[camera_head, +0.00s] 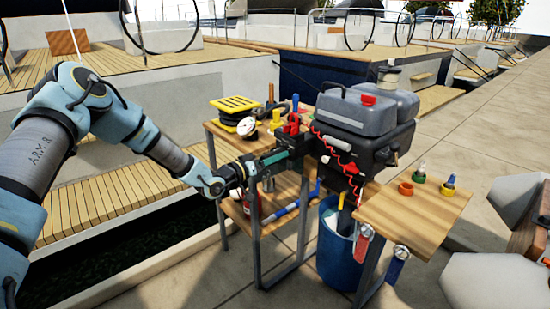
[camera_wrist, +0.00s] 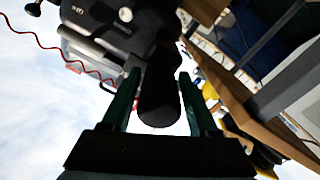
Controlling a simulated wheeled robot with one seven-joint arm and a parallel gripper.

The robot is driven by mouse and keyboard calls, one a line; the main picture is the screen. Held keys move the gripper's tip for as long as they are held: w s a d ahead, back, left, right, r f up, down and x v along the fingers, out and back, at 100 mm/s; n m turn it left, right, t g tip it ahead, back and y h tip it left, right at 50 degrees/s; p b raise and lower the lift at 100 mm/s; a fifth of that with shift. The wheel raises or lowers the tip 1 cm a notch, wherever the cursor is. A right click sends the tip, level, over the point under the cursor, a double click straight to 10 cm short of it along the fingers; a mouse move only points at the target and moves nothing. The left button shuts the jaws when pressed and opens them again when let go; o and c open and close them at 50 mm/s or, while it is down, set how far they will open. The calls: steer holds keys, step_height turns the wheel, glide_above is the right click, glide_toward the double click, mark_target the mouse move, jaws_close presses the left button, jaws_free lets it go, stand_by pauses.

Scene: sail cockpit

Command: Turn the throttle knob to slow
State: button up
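A black outboard motor (camera_head: 372,140) with a grey top hangs at the bench in the head view. In the wrist view its dark cowling (camera_wrist: 95,30) is at upper left. A thick black rounded grip (camera_wrist: 160,100), which looks like the throttle knob, points toward the wrist camera. My gripper (camera_wrist: 159,74) has its two green fingers on either side of this grip. Narrow gaps show beside the grip, so the fingers look open around it; contact at the tips cannot be made out. In the head view my gripper (camera_head: 275,158) is left of the motor. No slow marking is readable.
A coiled red cord (camera_head: 335,143) hangs at the motor's front. A yellow-and-black reel (camera_head: 236,108), a gauge (camera_head: 246,127) and red pliers (camera_head: 291,124) crowd the bench top. A blue bucket (camera_head: 341,250) stands below. The right shelf (camera_head: 420,215) holds small coloured cups.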

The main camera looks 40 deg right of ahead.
steer(key=shift+o, duration=1.1)
steer(key=shift+a, duration=0.1)
steer(key=a+b, duration=0.2)
steer(key=a, duration=0.8)
steer(key=shift+w+a, duration=0.3)
steer(key=shift+w, duration=0.1)
steer(key=w+a+r+n+t+y+p, duration=0.15)
steer(key=w+a+y, duration=0.25)
steer(key=a, duration=0.5)
steer(key=w+a+n+t+y+p, duration=0.1)
steer(key=w+a+n+t+y, duration=0.2)
steer(key=a, duration=0.6)
steer(key=w+a+r+t+y+p, duration=0.1)
steer(key=w+a+t+y+p, duration=0.1)
steer(key=w+a+y, duration=0.6)
steer(key=s+a+r+n+g+y+p, duration=0.1)
steer(key=s+a+r+n, duration=0.15)
steer(key=s+a, duration=0.45)
steer(key=s+a+r+n+g+y, duration=0.15)
steer(key=a+r, duration=0.25)
steer(key=a, duration=0.6)
steer(key=s+a+r+n+g+p, duration=0.1)
steer(key=s+a+r+n, duration=0.2)
steer(key=s+a, duration=0.3)
steer(key=s, duration=0.3)
steer(key=shift+s+a+r, duration=0.15)
steer(key=shift+s+a, duration=0.15)
steer(key=shift+s, duration=0.1)
